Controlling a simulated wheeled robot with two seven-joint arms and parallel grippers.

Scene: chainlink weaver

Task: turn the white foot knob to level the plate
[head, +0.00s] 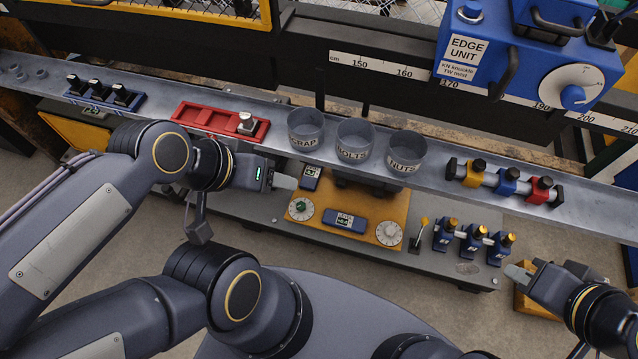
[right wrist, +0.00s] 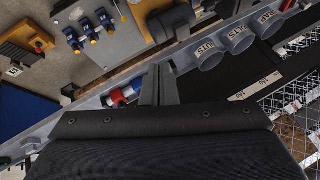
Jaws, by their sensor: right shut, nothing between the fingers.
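The orange plate (head: 365,203) lies on a grey bench under the shelf. The white foot knob (head: 389,233) sits on a round white dial at its right front corner. A green knob (head: 300,208) sits on a similar dial at the left. A blue level with a small display (head: 345,221) lies between them, and another level (head: 311,177) lies at the back left. My left gripper (head: 285,182) is just left of the plate's back corner; its finger opening is hidden. My right gripper (head: 517,271) is shut and empty, well right of the plate; its fingers also show in the right wrist view (right wrist: 158,82).
Three grey cups (head: 355,140) stand on the shelf above the plate. A small yellow-tipped lever (head: 420,233) and several blue clamp blocks (head: 472,242) stand between the white knob and my right gripper. An orange block (head: 530,306) is below that gripper.

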